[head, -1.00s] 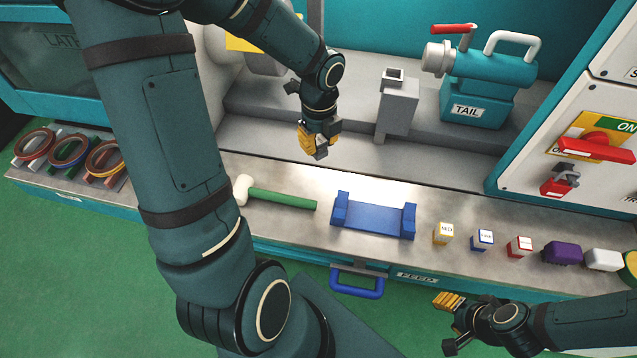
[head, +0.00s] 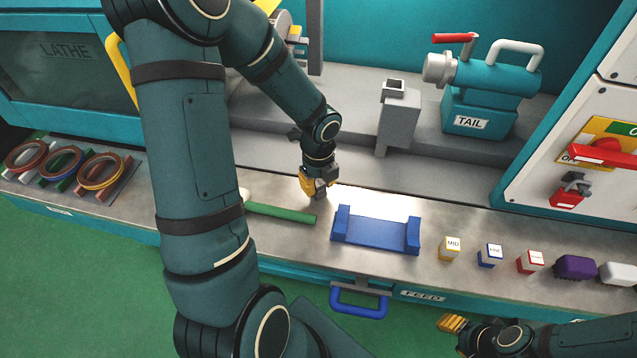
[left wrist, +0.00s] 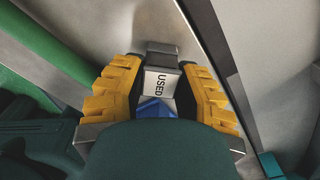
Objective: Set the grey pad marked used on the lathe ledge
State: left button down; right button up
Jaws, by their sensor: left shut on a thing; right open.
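My left gripper (head: 318,188) is shut on the grey pad (left wrist: 161,83), whose white face reads USED in the left wrist view. The pad sits between the yellow fingers (left wrist: 160,95), with a blue patch just below its label. In the head view the pad is mostly hidden by the fingers. The gripper points down over the back part of the steel lathe ledge (head: 285,188), between the green-handled mallet and the blue cradle. I cannot tell whether the pad touches the ledge. My right gripper (head: 450,324) is open and empty at the bottom edge, in front of the ledge.
A blue cradle (head: 376,234) and a green-handled mallet (head: 283,213) lie on the ledge. Small MID (head: 450,248), blue-white (head: 490,255) and red-white (head: 529,261) blocks stand right of the cradle. Ringed stands (head: 100,172) are at left. The tailstock (head: 480,105) stands behind.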

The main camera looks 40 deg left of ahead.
aim_at(318, 183)
pick_arm(q)
jog(key=shift+f, duration=0.1)
jog(key=c, duration=0.8)
grip_release()
jog(key=shift+o, duration=0.2)
notch_tip(318, 183, up, 12)
jog(key=p, duration=0.4)
jog(key=shift+s, duration=0.1)
